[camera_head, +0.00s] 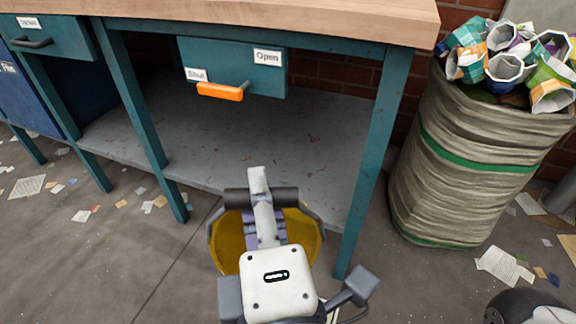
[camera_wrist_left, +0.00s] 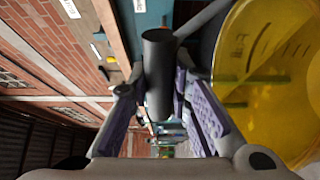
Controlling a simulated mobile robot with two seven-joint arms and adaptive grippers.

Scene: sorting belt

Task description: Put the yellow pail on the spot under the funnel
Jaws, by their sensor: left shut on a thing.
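My left gripper (camera_head: 261,205) reaches forward, low in front of the bench. It is shut on the dark cylindrical grip of the yellow pail (camera_head: 308,243). In the left wrist view, the dark grip (camera_wrist_left: 158,75) sits between the purple finger pads, and the pail's yellow wall (camera_wrist_left: 265,85) fills the right side. My gripper and wrist hide much of the pail in the head view, and I cannot tell whether its base touches the floor. No funnel or marked spot is clearly visible. My right gripper is out of view.
A teal box (camera_head: 225,68) with "Open" and "Shut" labels and an orange handle (camera_head: 220,92) hangs under the wooden bench top (camera_head: 250,12). A grey lower shelf (camera_head: 250,130) is bare. A teal leg (camera_head: 373,170) stands right of the pail. A full sack (camera_head: 460,160) stands farther right.

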